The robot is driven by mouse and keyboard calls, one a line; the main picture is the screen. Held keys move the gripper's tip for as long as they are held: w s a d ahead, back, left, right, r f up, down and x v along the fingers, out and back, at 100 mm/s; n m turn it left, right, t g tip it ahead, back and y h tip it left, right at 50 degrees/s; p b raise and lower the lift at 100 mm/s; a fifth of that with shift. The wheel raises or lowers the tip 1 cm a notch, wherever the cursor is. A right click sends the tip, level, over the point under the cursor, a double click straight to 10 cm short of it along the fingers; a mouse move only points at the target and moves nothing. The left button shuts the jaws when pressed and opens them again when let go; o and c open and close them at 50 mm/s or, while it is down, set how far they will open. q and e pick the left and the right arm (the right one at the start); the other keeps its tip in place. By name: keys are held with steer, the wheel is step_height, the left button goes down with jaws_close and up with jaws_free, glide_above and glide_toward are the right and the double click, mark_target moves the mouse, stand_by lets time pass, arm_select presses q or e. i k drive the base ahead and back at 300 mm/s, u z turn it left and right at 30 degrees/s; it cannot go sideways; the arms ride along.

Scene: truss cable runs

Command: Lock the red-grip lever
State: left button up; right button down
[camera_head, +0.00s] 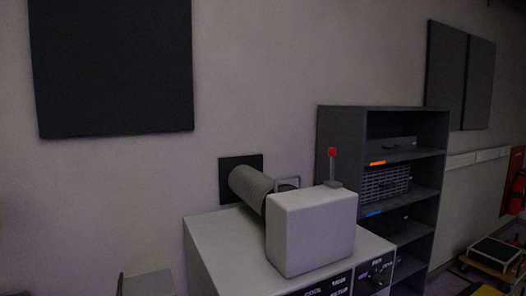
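The red-grip lever (333,167) stands nearly upright, with a small red knob at the top of a thin stem. Its grey foot is at the top right edge of a light grey rounded box (312,235); I cannot tell whether it sits on the box or just behind it. The box stands on a pale cabinet (215,245) with a labelled dark front panel (375,275). Neither of my grippers shows in the head view.
A ribbed grey duct (250,187) runs from a dark wall plate to behind the box, near a small metal handle (287,181). A dark shelf rack (340,135) stands behind to the right. A fire extinguisher (517,190) and low cart (495,255) are far right.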

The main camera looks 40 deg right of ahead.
mark_target(332, 152)
steer(key=u, duration=0.85)
steer(key=k, duration=1.6)
steer(key=z, duration=0.95)
steer(key=i, duration=0.95)
steer(key=z, duration=0.05)
